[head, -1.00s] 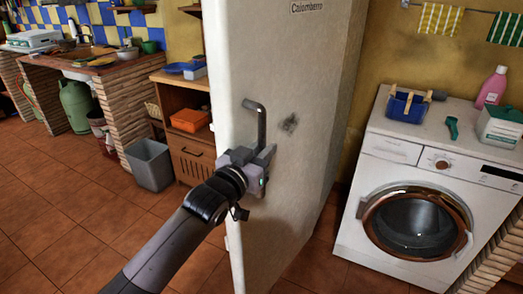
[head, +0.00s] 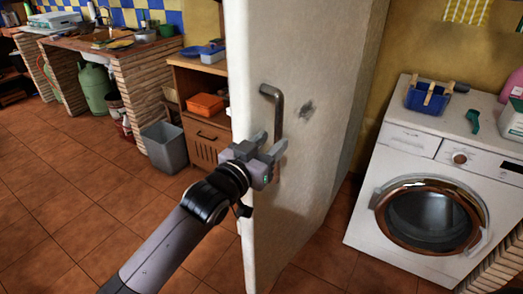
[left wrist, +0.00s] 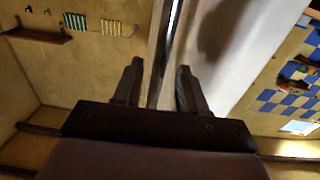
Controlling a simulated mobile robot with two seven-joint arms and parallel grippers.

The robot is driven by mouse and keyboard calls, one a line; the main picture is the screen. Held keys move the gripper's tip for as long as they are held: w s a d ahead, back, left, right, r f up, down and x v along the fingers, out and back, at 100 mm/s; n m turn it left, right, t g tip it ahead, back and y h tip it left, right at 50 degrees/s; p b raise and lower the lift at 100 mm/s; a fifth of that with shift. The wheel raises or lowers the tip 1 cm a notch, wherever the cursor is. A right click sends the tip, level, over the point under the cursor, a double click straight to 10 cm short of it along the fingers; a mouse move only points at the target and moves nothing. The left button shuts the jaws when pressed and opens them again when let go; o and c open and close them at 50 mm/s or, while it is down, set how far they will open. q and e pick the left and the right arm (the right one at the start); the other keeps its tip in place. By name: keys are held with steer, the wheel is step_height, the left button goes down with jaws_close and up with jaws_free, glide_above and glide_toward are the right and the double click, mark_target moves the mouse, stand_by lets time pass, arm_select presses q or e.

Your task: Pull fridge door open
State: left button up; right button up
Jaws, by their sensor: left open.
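The white fridge door (head: 310,145) stands in the middle of the head view, with a dark, bent bar handle (head: 271,94) on its face. No gap along the door can be made out. My left gripper (head: 269,143) is open at the lower part of the handle, with its fingers on either side of it. In the left wrist view, the dark handle bar (left wrist: 158,60) runs between the two open fingers (left wrist: 158,85). Whether the fingers touch the bar cannot be told. The lower end of the handle is partly hidden by the gripper. My right gripper is not in view.
A washing machine (head: 432,180) stands right of the fridge, with a blue basket (head: 428,99) on top. A wooden cabinet (head: 203,135) and a grey bin (head: 164,147) stand at the left. The tiled floor (head: 75,200) at left is clear.

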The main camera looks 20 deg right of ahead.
arm_select(q)
steer(key=shift+v, duration=1.6)
